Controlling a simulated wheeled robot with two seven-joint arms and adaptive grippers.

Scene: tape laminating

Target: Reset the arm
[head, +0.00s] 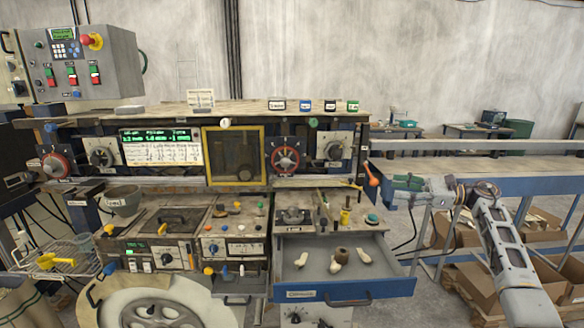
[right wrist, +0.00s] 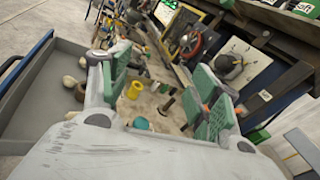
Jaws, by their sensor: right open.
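My right arm (head: 503,240) comes in from the lower right in the head view. Its gripper (head: 408,186), with green finger pads, is beside the right end of the machine, above and to the right of the open drawer (head: 350,293). In the right wrist view the gripper (right wrist: 160,95) has its two fingers wide apart. Nothing is between the pads; the bench top with a yellow cup (right wrist: 134,90) shows behind the gap. My left gripper is in neither view.
The drawer holds a brown roll (head: 342,254) and several pale pieces. An orange-handled lever (head: 373,174) stands close left of the gripper. A blue-edged conveyor (head: 480,186) runs to the right. Cardboard boxes (head: 470,285) lie below it.

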